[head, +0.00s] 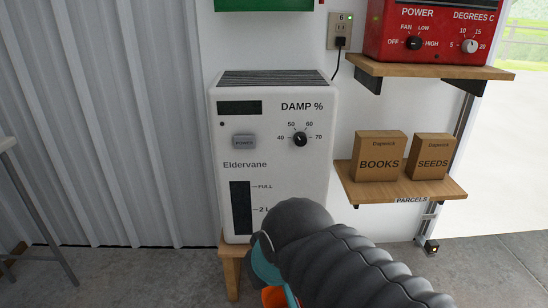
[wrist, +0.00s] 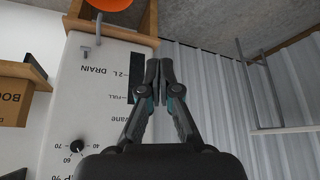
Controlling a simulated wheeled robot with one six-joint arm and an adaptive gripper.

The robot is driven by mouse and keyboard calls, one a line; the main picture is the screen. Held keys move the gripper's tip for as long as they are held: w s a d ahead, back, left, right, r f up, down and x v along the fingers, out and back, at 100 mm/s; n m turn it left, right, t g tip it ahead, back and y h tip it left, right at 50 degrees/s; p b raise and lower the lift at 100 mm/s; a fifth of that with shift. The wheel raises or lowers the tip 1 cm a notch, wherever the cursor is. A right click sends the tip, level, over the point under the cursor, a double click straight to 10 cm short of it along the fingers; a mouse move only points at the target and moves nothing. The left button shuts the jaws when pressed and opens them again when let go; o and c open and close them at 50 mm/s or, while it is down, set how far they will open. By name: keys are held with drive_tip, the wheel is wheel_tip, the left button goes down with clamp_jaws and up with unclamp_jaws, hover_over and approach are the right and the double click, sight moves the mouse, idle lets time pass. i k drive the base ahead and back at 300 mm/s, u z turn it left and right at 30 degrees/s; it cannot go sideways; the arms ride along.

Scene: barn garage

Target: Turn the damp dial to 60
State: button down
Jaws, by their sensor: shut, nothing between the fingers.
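The white Eldervane unit (head: 275,185) stands against the wall on a small wooden stand. Its black damp dial (head: 299,139) sits at the upper right of its front, with marks 40, 50, 60 and 70 around it. I cannot tell for sure which mark the dial points to. The dial also shows at the lower left of the wrist view (wrist: 77,147), where the unit appears upside down. My gripper (wrist: 158,66) is shut and empty, in front of the unit's lower part and apart from the dial. In the head view my arm hides most of the gripper.
A POWER button (head: 244,142) and a dark display (head: 239,108) are left of the dial. At right, a shelf (head: 405,197) holds the BOOKS box (head: 380,157) and SEEDS box (head: 432,158). Above it is a red heater (head: 440,30). An orange object (wrist: 105,4) lies below the unit.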

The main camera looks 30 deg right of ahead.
sight(300, 138)
drive_tip(key=z, duration=1)
drive_tip(key=k, duration=0.65)
drive_tip(key=u, duration=0.15)
